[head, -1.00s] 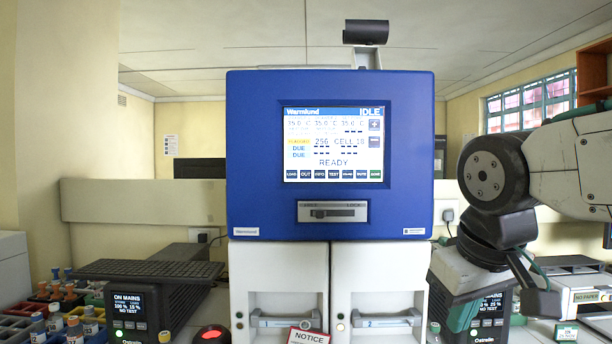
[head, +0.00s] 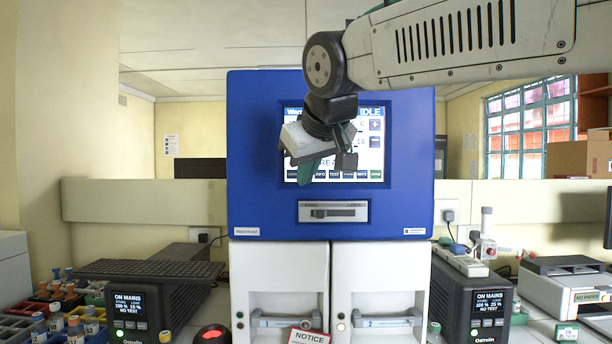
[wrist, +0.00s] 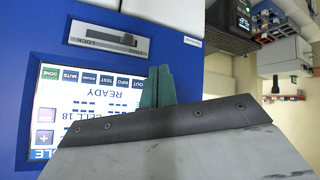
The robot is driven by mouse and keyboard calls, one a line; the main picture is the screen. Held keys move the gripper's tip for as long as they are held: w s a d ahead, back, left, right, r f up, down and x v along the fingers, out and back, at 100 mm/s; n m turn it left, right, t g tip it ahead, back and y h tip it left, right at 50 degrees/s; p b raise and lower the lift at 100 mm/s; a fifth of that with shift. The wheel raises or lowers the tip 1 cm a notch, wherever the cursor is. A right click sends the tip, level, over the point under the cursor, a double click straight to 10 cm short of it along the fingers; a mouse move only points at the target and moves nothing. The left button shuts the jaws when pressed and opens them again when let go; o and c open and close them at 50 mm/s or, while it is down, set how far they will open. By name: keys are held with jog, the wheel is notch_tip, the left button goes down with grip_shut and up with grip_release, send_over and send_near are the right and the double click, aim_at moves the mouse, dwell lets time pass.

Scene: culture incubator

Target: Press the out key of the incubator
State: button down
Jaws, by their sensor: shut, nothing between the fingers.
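The incubator (head: 250,215) is a blue unit with a lit touchscreen (head: 376,160) reading IDLE, with a row of keys along its bottom edge. My gripper (head: 306,176) is in front of the screen's lower left, its green fingers shut and empty, pointing down. In the head view it hides the out key. In the wrist view, where the screen (wrist: 90,115) appears upside down, the out key (wrist: 138,85) shows beside my green fingers (wrist: 158,82), which cover the end of the key row. I cannot tell whether the fingertips touch the screen.
A lock slider (head: 333,211) sits below the screen. Two white doors (head: 285,275) with handles are beneath, with a notice tag (head: 308,336) hanging there. Black power units (head: 475,305) stand either side, and a vial rack (head: 70,308) is at left.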

jog(key=w, duration=0.8)
jog(key=shift+w+d, duration=0.2)
jog(key=shift+w, duration=0.2)
jog(key=shift+w, duration=0.1)
dwell(1.7)
jog(key=shift+w, duration=0.3)
jog(key=shift+w, duration=0.3)
dwell(0.5)
dwell(0.3)
jog(key=shift+s, duration=0.7)
jog(key=shift+s, duration=0.1)
jog(key=s, duration=0.4)
jog(key=shift+s+a, duration=0.1)
jog(key=shift+s, duration=0.3)
